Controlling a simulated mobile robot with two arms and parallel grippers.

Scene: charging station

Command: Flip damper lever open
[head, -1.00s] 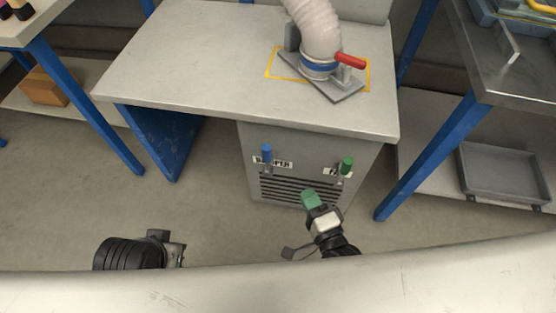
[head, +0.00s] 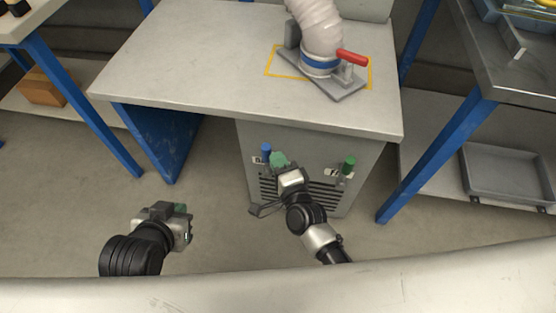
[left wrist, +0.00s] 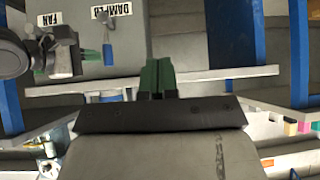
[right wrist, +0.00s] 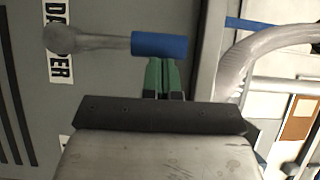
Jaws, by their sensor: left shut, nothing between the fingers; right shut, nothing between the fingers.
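The damper lever (head: 266,150), with a blue grip on a grey stem, is on the grey cabinet front below the tabletop. Its blue grip (right wrist: 160,45) is large in the right wrist view, beside the DAMPER label. My right gripper (head: 279,160) is shut and empty, its green fingertips (right wrist: 165,78) right next to the blue grip; I cannot tell whether they touch. In the head view it partly covers the label. My left gripper (head: 184,214) is shut and empty, held well to the left of the cabinet; its green fingertips (left wrist: 157,78) show in the left wrist view.
A green-gripped fan lever (head: 348,165) is on the same cabinet front, right of the damper lever. The tabletop (head: 190,60) overhangs above, with a hose and a red-handled clamp (head: 350,57). Blue-legged tables stand on both sides.

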